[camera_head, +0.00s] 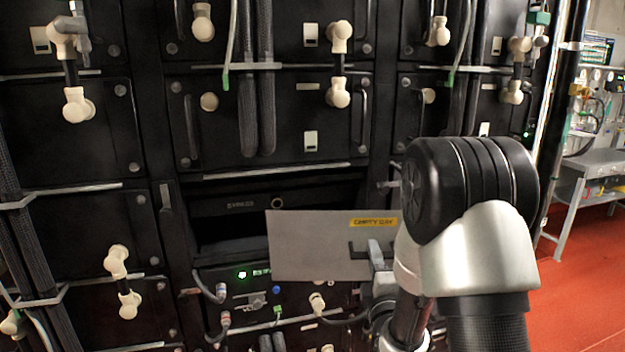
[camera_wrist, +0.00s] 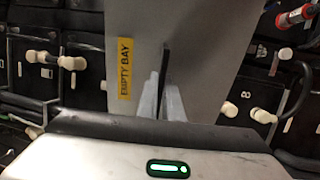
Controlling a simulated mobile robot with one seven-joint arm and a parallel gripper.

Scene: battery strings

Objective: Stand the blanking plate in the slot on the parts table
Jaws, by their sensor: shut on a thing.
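The blanking plate (camera_head: 320,245) is a flat grey sheet with a yellow "EMPTY BAY" label and a dark handle. In the head view it hangs upright before the battery rack, partly covering an open bay. My gripper (camera_head: 377,262) is at the plate's right part, shut on the handle; my arm hides the plate's right edge. In the wrist view the fingers of my gripper (camera_wrist: 162,98) close on the dark handle, with the plate (camera_wrist: 205,45) beyond. A grey table (camera_head: 598,158) stands at the far right; I cannot tell if it is the parts table. No slot is visible.
The rack of black battery modules (camera_head: 85,225) fills the left and middle, with pale connectors and cables sticking out. The open bay (camera_head: 220,225) is dark inside. Red floor (camera_head: 580,275) lies clear at the right.

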